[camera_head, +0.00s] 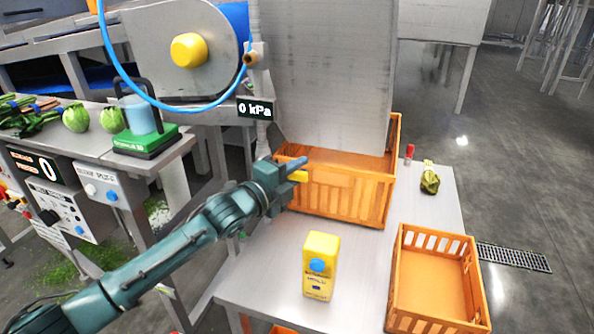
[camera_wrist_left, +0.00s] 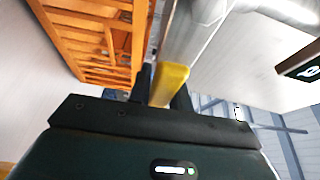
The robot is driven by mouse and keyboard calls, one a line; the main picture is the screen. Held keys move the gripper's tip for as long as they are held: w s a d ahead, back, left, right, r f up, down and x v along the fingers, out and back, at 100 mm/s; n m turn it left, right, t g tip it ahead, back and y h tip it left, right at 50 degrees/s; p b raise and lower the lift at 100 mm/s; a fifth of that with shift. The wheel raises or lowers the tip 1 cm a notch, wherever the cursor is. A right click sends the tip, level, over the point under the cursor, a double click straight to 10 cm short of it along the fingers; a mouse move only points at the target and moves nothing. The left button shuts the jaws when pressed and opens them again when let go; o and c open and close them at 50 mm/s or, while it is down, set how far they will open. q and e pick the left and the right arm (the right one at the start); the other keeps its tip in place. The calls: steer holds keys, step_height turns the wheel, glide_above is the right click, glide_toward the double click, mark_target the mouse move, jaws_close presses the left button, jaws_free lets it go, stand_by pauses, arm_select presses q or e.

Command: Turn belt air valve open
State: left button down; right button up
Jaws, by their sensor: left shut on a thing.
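My left gripper (camera_head: 292,169) reaches in from the left, in front of the large orange crate. It is shut on a yellow handle (camera_head: 299,176), which I take to be the air valve's lever. In the left wrist view the yellow handle (camera_wrist_left: 171,84) sits between the two dark fingers, with a grey metal post behind it. The valve body is hidden by my gripper. A small display (camera_head: 256,109) above reads 0 kPa. My right gripper is not in view.
A large orange crate (camera_head: 345,190) stands right behind my gripper, under a grey metal chute (camera_head: 322,70). A yellow carton (camera_head: 321,266) and another orange crate (camera_head: 398,285) stand on the table. A blue hose (camera_head: 118,70) loops at upper left. Greens and a green-based scale (camera_head: 146,141) are at left.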

arm_select(q)
steer(key=shift+w+a+r+n+t+h+p, duration=0.2)
steer(key=shift+r+n+t, duration=0.25)
steer(key=shift+r+n, duration=0.6)
steer(key=shift+s+a+r+n+t+p, duration=0.1)
steer(key=shift+a+r+n+t, duration=0.4)
steer(key=shift+n, duration=0.9)
steer(key=shift+w+a+r+n+t+h+p, duration=0.15)
steer(key=shift+r+n+t, duration=0.3)
steer(key=shift+r+n, duration=0.7)
steer(key=shift+f, duration=0.15)
steer(key=c, duration=1.3)
jaws_free()
steer(key=b+v, duration=0.1)
steer(key=v, duration=1.2)
steer(key=shift+s+d, duration=0.1)
